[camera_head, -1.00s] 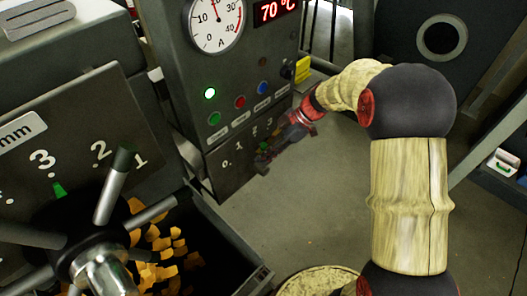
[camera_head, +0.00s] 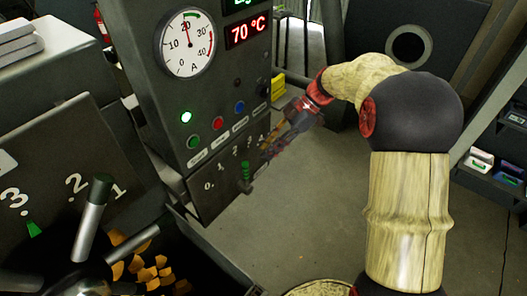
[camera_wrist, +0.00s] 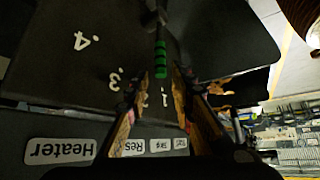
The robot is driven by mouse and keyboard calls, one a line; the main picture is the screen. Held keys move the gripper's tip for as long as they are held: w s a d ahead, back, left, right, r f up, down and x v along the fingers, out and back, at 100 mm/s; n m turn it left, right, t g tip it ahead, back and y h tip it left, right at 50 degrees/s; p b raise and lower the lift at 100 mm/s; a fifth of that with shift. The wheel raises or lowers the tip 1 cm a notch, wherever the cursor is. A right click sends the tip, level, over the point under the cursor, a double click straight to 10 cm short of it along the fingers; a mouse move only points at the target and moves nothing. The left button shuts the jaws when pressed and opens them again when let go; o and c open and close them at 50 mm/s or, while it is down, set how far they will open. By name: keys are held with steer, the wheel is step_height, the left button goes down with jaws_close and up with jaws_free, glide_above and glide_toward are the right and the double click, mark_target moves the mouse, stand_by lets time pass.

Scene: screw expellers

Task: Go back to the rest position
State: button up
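My gripper (camera_head: 268,148) is beside the front panel of the grey control cabinet (camera_head: 225,180), to the right of and a little above a small lever with a green ribbed grip (camera_head: 246,172). In the wrist view the two fingers of my gripper (camera_wrist: 158,82) are spread apart with nothing held between them. The green grip (camera_wrist: 160,60) shows just beyond the fingertips, apart from them. The numbered panel of the lever, upside down in this view, lies behind it. My arm reaches in from the right in the head view.
The cabinet carries a round gauge (camera_head: 186,43), a red 70 °C display (camera_head: 247,30) and several coloured buttons. A large spoked handwheel (camera_head: 92,220) and a bin of orange chunks (camera_head: 150,272) are at lower left. The floor (camera_head: 320,210) right of the cabinet is clear.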

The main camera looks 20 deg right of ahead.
stand_by(0.5)
steer(key=s+d+f+m+h, duration=0.35)
steer(key=s+m, duration=0.45)
steer(key=m, duration=0.6)
steer(key=s+a+r+m+t+h, duration=0.2)
steer(key=s+r, duration=0.4)
steer(key=s, duration=0.2)
steer(key=s+a+r+m+t+h, duration=0.2)
steer(key=s+r+t, duration=0.1)
steer(key=s+r, duration=0.4)
steer(key=shift+s+a+t+h, duration=0.3)
steer(key=shift+s+a+h, duration=0.05)
steer(key=shift+s, duration=0.65)
